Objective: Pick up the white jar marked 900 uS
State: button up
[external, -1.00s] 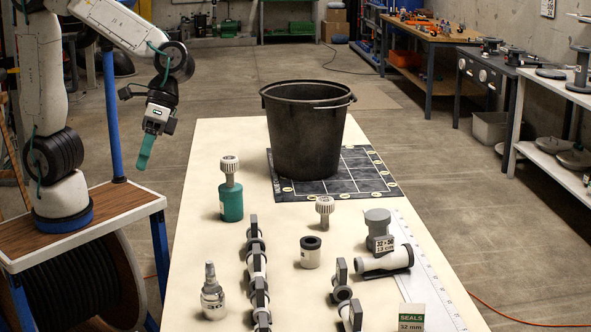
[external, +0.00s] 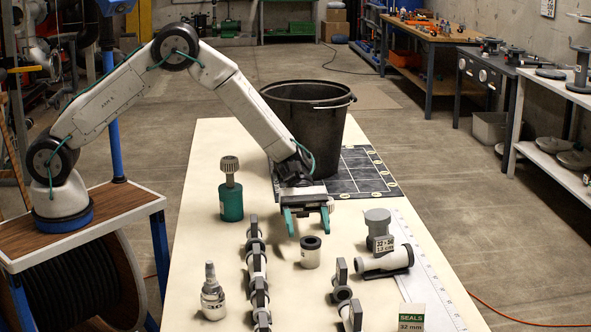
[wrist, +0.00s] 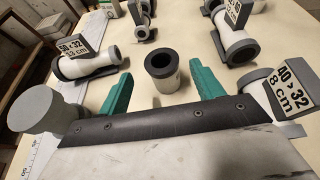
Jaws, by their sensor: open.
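A short white jar-like cylinder (external: 310,257) with a dark ring around its open top stands upright mid-table. I cannot read a 900 uS mark on it. It also shows in the wrist view (wrist: 161,89), centred between and beyond my green fingertips. My gripper (external: 307,222) is open and empty, above and behind this cylinder in the external view, pointing toward it and apart from it. A white bottle (external: 212,295) with a grey top stands at the near left; its dark marking is only partly legible.
A teal bottle (external: 231,202) stands left of my gripper. A row of pipe fittings (external: 256,262) lies left of the cylinder, and more fittings (external: 383,262) lie right. A black bucket (external: 310,120) stands behind on a gridded mat (external: 372,177). A SEALS card (external: 411,317) stands near right.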

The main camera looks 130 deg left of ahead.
aim_at(311, 250)
jog(key=x, duration=0.7)
jog(key=shift+d+f, duration=0.1)
jog(key=shift+f, duration=0.3)
jog(key=c, duration=1.1)
